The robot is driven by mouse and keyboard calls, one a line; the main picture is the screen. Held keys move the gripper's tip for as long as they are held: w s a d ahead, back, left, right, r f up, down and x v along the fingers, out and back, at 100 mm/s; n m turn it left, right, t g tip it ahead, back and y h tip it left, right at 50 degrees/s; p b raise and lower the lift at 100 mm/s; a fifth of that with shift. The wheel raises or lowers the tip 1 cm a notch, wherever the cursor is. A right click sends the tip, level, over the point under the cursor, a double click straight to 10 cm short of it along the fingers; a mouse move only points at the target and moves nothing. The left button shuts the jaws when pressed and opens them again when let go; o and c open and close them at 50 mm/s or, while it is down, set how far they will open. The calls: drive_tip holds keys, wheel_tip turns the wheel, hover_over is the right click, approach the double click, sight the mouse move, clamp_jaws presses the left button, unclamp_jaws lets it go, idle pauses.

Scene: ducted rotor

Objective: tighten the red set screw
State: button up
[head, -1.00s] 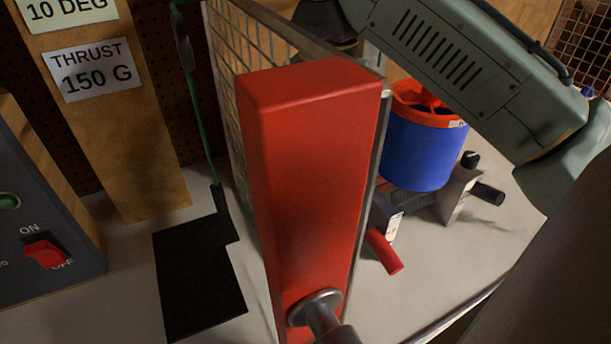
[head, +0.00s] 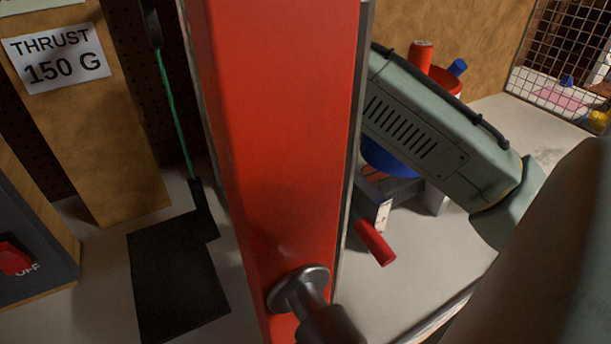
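A red cylindrical screw handle (head: 375,242) sticks out toward the lower right from a small labelled bracket (head: 383,213) at the foot of the ducted rotor. A red cylinder (head: 421,56) and a blue one (head: 458,68) show above the rim. My arm runs from the right toward the upper left and passes behind a red post. My gripper is hidden, so its state and distance from the screw do not show.
The tall red post (head: 285,140) with a metal handle (head: 300,290) stands close in front and blocks the middle. A black mat (head: 178,285), a wooden post (head: 100,150) and a switch box (head: 35,230) are at left. Bare bench (head: 405,285) lies right of the screw handle.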

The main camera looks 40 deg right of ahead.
drive_tip(key=shift+c, duration=0.6)
drive_tip(key=c, duration=1)
